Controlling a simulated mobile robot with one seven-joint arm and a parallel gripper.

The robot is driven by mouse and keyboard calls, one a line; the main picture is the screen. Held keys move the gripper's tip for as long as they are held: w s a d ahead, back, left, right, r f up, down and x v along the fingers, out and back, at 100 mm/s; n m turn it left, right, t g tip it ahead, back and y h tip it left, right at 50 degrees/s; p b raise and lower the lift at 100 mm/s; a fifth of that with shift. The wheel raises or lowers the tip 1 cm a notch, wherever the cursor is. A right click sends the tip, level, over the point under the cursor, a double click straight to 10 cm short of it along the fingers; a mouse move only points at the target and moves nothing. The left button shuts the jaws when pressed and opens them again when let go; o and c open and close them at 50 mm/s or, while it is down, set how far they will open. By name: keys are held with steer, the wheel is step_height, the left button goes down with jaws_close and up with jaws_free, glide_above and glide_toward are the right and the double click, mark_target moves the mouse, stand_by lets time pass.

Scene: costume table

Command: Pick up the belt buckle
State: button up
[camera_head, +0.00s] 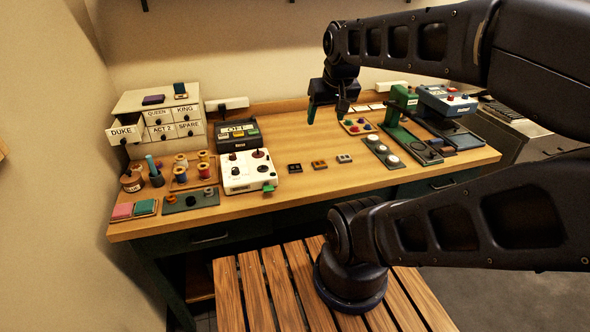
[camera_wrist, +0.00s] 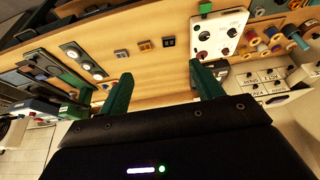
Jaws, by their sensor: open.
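Three small buckle-like pieces lie in a row near the front middle of the table: a dark one (camera_head: 294,167), an orange-brown one (camera_head: 319,165) and a grey one (camera_head: 344,158). I cannot tell for certain which is the belt buckle. In the wrist view the same row shows beyond my fingertips, with the orange-brown piece (camera_wrist: 145,45) in the middle. My gripper (camera_head: 327,112) hangs over the back middle of the table, above and behind the row, green fingers apart and empty. It also shows in the wrist view (camera_wrist: 160,74), touching none of the pieces.
A white control box (camera_head: 248,172) with knobs stands left of the row, with thread spools (camera_head: 203,170) beyond it. A tray of round pieces (camera_head: 383,150) and a green press (camera_head: 403,100) stand at right. The wood around the row is clear.

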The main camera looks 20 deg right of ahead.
steer(key=shift+w, duration=0.1)
steer(key=n+g+h, duration=0.5)
steer(key=n, duration=1.2)
glide_above(292, 167)
steer(key=a, duration=0.3)
step_height(292, 167, down, 26)
steer(key=shift+a+f, duration=0.15)
steer(key=shift+f, duration=0.1)
steer(key=shift+w+d+x, duration=0.1)
steer(key=shift+d+x, duration=0.05)
steer(key=shift+x, duration=1.15)
steer(key=shift+w+d+x, duration=0.1)
steer(key=shift+w+x, duration=0.05)
steer(key=shift+x, duration=1.15)
steer(key=shift+r+y, duration=0.1)
steer(key=shift+y, duration=0.2)
steer(key=c, duration=1.1)
